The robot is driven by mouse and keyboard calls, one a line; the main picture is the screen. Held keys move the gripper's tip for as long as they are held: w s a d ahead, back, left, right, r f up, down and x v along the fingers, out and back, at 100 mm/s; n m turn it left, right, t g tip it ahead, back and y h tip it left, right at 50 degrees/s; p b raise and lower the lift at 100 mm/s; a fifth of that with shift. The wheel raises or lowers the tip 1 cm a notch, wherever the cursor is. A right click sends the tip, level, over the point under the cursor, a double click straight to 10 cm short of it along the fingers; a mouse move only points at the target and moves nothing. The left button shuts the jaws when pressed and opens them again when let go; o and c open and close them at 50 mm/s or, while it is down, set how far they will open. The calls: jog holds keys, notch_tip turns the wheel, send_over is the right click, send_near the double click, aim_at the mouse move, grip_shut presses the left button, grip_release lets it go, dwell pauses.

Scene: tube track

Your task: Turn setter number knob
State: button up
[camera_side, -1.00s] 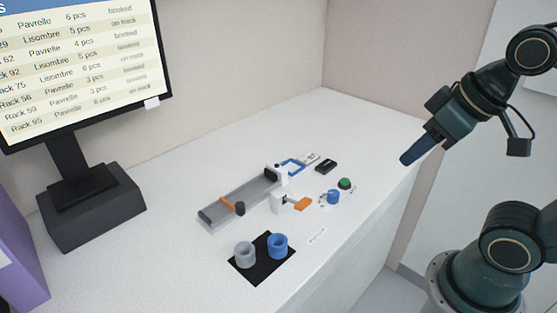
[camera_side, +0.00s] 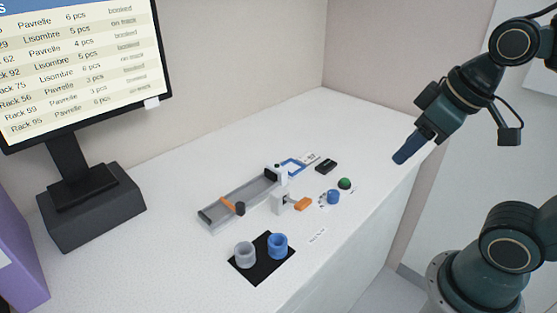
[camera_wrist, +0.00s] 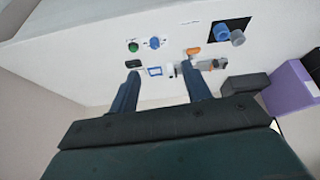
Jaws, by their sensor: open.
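The setter knob (camera_side: 333,197) is a small blue knob on a white plate with marks around it, on the tabletop at the right of the track. It also shows in the wrist view (camera_wrist: 154,42) near the top middle. The marks are too small to read. My gripper (camera_side: 407,152) is high above the table's right edge, to the right of the knob and well apart from it. In the wrist view my gripper (camera_wrist: 160,84) has its two blue fingers wide apart, with nothing between them.
A green button (camera_side: 345,184) and a black box (camera_side: 326,166) lie near the knob. A grey track (camera_side: 240,200) with orange parts is to the left. Grey (camera_side: 245,255) and blue (camera_side: 277,245) cups stand on a black mat (camera_side: 251,276). A monitor (camera_side: 80,70) stands at the back left.

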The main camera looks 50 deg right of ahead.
jog(key=w+f+n+g, duration=0.2)
jog(key=w+n+g, duration=0.15)
jog(key=w, duration=0.35)
jog(key=n+g, duration=0.2)
jog(key=n, duration=0.3)
send_over(334, 193)
notch_tip(334, 193, down, 5)
jog(key=shift+f, duration=0.1)
notch_tip(334, 193, down, 14)
jog(key=shift+r, duration=0.15)
dwell(0.4)
jog(key=c, duration=1)
